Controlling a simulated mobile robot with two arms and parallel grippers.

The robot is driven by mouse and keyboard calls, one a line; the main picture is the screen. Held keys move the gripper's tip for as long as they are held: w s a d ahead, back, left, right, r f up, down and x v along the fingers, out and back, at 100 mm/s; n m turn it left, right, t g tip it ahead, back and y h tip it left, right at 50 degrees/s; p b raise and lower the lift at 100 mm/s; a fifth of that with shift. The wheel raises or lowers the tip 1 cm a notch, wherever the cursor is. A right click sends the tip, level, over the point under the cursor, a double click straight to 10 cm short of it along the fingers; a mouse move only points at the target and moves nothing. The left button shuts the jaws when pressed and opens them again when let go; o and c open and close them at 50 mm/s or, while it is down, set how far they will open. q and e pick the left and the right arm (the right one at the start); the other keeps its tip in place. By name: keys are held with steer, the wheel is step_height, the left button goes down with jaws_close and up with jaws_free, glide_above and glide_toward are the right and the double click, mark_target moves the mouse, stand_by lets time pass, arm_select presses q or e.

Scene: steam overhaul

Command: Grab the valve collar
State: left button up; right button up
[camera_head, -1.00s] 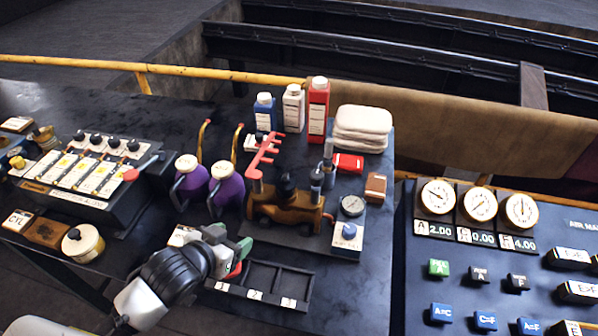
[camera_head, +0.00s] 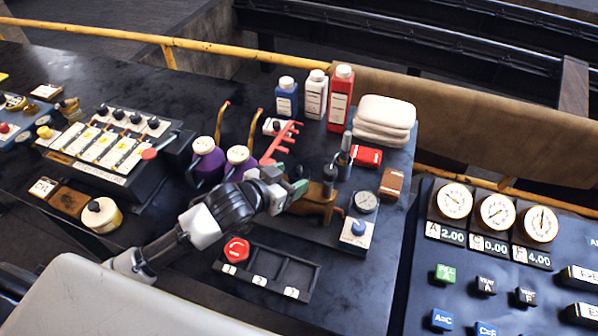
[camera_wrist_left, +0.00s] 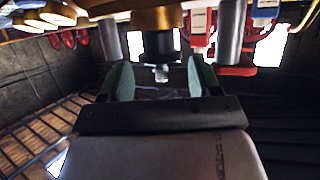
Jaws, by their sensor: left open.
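The brown valve body (camera_head: 318,207) stands on the bench beside the gauge. My left gripper (camera_head: 294,190) is open at its left side, with its green fingers covering part of it. In the left wrist view a dark round collar with a silver tip (camera_wrist_left: 159,43) sits against the brass body (camera_wrist_left: 157,18). It appears beyond and between the open fingertips (camera_wrist_left: 159,75); I see no contact. This looks like the valve collar. In the head view the gripper hides it. A red round handwheel (camera_head: 236,250) lies in compartment 1 of the black tray (camera_head: 268,243). My right gripper is not in view.
A red lever piece (camera_head: 280,143) stands just behind my left gripper, with purple-bodied cans (camera_head: 207,160) to its left. The gauge (camera_head: 366,201) is right of the valve. Bottles (camera_head: 341,98) and folded white cloths (camera_head: 385,122) stand behind. Tray compartments 2 and 3 look empty.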

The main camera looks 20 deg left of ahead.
arm_select(q)
steer(key=shift+x, duration=1.2)
steer(key=c, duration=0.8)
